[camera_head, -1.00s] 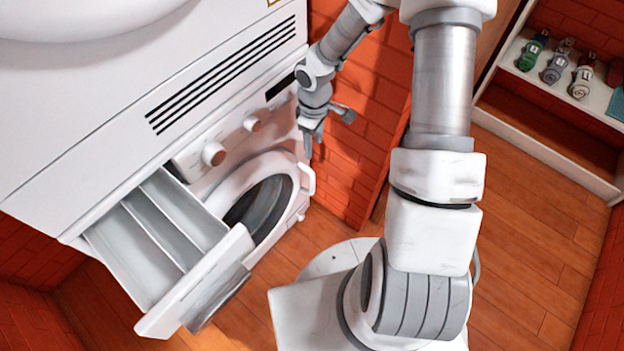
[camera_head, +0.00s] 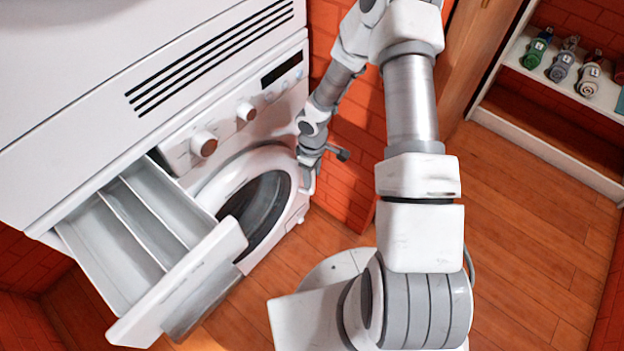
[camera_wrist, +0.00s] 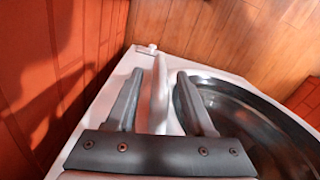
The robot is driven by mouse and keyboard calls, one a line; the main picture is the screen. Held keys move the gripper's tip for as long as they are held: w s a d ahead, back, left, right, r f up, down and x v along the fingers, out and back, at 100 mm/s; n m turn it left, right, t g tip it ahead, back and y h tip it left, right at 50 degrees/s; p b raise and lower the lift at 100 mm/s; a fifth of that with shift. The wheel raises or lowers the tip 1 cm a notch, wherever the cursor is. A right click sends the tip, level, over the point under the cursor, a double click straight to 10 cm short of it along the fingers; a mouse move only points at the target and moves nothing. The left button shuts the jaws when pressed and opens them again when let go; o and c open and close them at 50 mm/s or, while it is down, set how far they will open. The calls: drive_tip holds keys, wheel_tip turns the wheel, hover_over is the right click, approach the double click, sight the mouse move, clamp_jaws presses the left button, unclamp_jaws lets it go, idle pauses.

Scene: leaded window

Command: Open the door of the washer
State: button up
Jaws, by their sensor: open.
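The white washer (camera_head: 290,78) stands at the left in the head view. Its round door (camera_head: 207,190) has a dark glass window (camera_head: 255,208) and looks closed. In the wrist view, the door's pale handle (camera_wrist: 158,95) stands between the two fingers of my gripper (camera_wrist: 158,82). The fingers are open, one on each side of the handle, with gaps visible. In the head view, my gripper (camera_head: 307,178) is at the door's right edge and partly covers the handle.
A compartmented drawer (camera_head: 190,280) is pulled out of the washer, left of the door. A brick wall (camera_head: 345,190) is close beside my gripper. Several bottles (camera_head: 562,66) stand on a white shelf (camera_head: 545,155) at the right. The wooden floor (camera_head: 520,250) there is clear.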

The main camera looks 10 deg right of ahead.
drive_tip(key=shift+f, duration=0.45)
clamp_jaws()
idle(1.2)
